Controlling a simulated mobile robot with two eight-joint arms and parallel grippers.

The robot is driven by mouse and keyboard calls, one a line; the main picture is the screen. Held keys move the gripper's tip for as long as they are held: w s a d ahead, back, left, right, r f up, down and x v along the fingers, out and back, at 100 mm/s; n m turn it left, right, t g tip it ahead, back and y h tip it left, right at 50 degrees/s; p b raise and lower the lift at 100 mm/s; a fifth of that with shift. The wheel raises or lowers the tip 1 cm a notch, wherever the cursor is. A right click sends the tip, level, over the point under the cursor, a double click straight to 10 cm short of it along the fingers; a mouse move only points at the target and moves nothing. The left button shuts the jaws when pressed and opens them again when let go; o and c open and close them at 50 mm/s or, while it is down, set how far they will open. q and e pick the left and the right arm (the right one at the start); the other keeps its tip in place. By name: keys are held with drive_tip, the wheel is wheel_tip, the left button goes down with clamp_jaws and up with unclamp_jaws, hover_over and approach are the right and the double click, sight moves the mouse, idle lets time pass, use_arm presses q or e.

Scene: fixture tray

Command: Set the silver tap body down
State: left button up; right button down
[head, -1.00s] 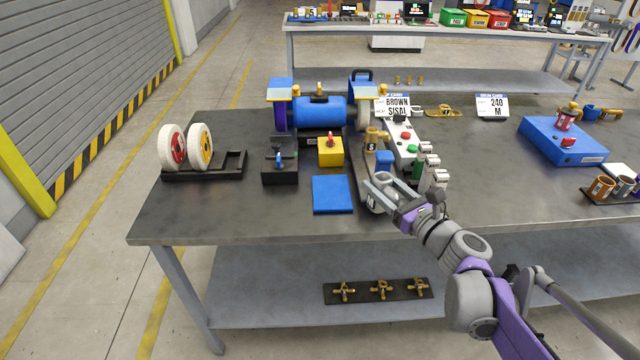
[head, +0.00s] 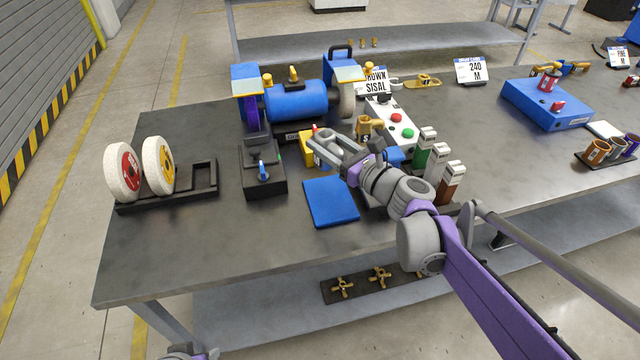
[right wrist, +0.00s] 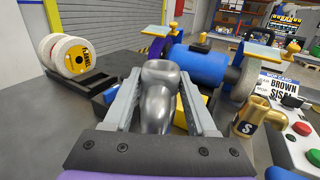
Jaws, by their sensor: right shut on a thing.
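My right gripper (head: 318,145) is shut on the silver tap body (right wrist: 158,95). The gripper is above the table, in front of the yellow block (head: 307,148) and behind the blue square plate (head: 331,202). I cannot tell how far it is above the surface. A brass tap body marked S (head: 367,130) stands to the right and also shows in the right wrist view (right wrist: 252,117).
A black block with a blue lever (head: 263,172) is left of the gripper. A blue bench grinder (head: 297,101) stands behind. White wheels on a black rack (head: 195,184) are farther left. The table's front left is bare.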

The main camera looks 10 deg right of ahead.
drive_tip(key=shift+s+d+f+b, duration=0.1)
drive_tip(key=shift+f+b, duration=0.75)
drive_tip(key=shift+f, duration=3.8)
drive_tip(key=shift+f, duration=0.2)
drive_tip(key=shift+c, duration=1)
unclamp_jaws()
drive_tip(key=shift+r, duration=0.1)
drive_tip(key=shift+s+r, duration=0.15)
drive_tip(key=v, duration=1.1)
drive_tip(key=shift+s+d, duration=0.2)
drive_tip(key=shift+s, duration=0.1)
